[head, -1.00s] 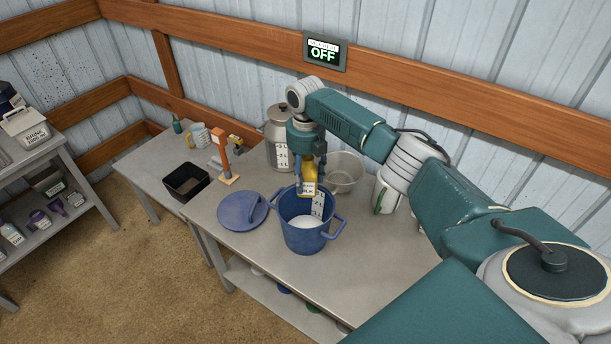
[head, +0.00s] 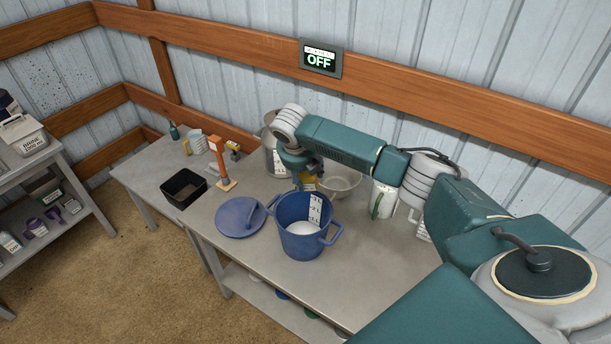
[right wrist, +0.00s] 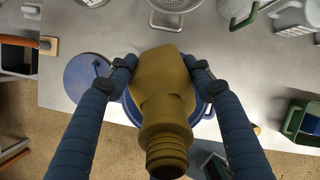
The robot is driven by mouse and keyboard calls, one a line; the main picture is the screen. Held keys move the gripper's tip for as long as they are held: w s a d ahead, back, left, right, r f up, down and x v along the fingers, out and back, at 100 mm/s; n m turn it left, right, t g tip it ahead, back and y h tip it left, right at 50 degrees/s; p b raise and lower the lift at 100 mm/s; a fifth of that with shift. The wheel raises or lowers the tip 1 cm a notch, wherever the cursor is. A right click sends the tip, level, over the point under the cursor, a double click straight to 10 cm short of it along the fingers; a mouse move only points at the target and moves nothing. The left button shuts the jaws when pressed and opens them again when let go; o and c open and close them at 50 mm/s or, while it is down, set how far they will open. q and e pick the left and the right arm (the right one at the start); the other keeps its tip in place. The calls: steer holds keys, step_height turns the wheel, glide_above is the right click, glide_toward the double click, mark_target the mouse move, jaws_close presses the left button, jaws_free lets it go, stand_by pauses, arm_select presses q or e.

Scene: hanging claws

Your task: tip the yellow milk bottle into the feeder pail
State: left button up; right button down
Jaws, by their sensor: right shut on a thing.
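The yellow milk bottle (head: 308,183) is between the fingers of my right gripper (head: 308,176), at the far rim of the blue feeder pail (head: 301,240) in the head view. Most of the bottle is hidden there by the pail and gripper. In the right wrist view the bottle (right wrist: 163,85) is clamped between both fingers, its ridged neck toward the bottom of the picture and the blue pail partly showing behind it. The pail stands upright on the table with white contents and a marked scale inside. I cannot tell whether anything flows. My left gripper is not in view.
A blue lid (head: 240,217) lies left of the pail on the grey table (head: 370,270). A metal can (head: 270,160), a colander (head: 341,181) and a white jug (head: 383,198) stand behind. A black bin (head: 183,188) and orange post (head: 219,160) are left. A wall sign (head: 320,59) reads OFF.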

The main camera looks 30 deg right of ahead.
steer(key=shift+w+d, duration=0.1)
steer(key=shift+w+d+r+t+h, duration=0.15)
steer(key=shift+t+h, duration=0.15)
steer(key=shift+h, duration=0.2)
steer(key=shift+d, duration=0.1)
steer(key=shift+w+d+t+h, duration=0.1)
steer(key=shift+d+t+h, duration=0.05)
steer(key=shift+t+h, duration=0.2)
stand_by(0.4)
steer(key=shift+w+d+t+h, duration=0.1)
steer(key=shift+w+t+h, duration=0.05)
steer(key=shift+t+h, duration=0.35)
steer(key=shift+d+f+h, duration=0.15)
steer(key=shift+f+h, duration=0.1)
steer(key=shift+h, duration=0.1)
steer(key=shift+w+t, duration=0.1)
steer(key=shift+t, duration=0.15)
